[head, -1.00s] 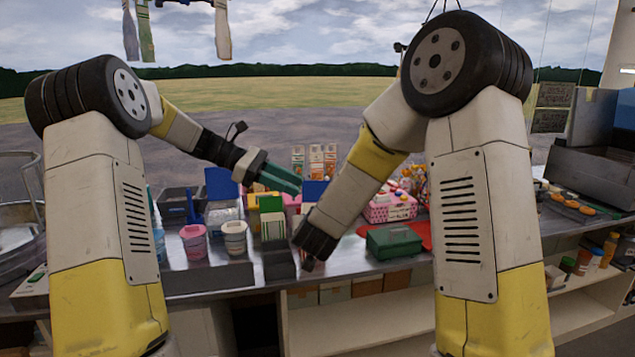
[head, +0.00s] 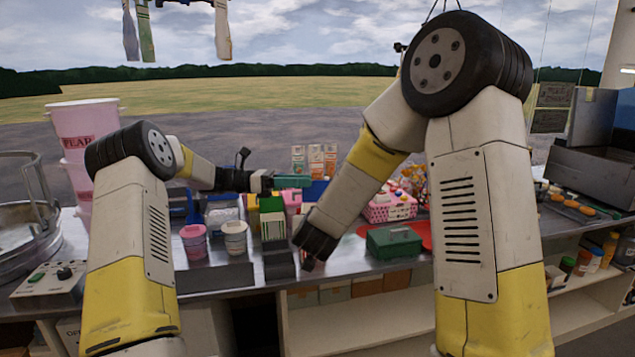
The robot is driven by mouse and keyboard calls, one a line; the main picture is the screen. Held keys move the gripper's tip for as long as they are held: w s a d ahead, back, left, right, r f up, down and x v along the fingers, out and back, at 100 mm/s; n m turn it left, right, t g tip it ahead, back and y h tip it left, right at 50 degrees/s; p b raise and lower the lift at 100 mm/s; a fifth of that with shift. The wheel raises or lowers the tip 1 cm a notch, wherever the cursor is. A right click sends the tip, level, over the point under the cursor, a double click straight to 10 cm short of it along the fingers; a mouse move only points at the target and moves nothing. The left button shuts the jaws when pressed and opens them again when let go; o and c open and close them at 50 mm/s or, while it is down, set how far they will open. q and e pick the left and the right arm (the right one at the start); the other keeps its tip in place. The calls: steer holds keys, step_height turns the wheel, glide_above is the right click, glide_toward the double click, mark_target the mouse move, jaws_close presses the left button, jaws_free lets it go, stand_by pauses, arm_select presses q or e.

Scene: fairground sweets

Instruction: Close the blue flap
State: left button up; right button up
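A blue panel (head: 315,191) shows behind my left gripper (head: 294,181), near the middle of the counter. A second blue panel stands further left behind the jars and is mostly covered by my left forearm. I cannot tell which of the two is the flap. My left gripper has green fingers, points right and lies level in front of the blue panel at the middle. Touch and finger gap cannot be made out. My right gripper (head: 310,264) hangs down near the counter's front edge, with its fingers barely visible.
A pink jar (head: 194,242), a white jar (head: 235,238) and a green-and-white box (head: 272,217) stand left of my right gripper. A green case (head: 394,242) and a pink dotted box (head: 389,207) lie to its right. Pink tubs (head: 84,130) stand at far left.

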mark_target(318, 191)
arm_select(q)
steer(key=shift+d, duration=2.25)
steer(key=shift+c, duration=0.2)
jaws_close()
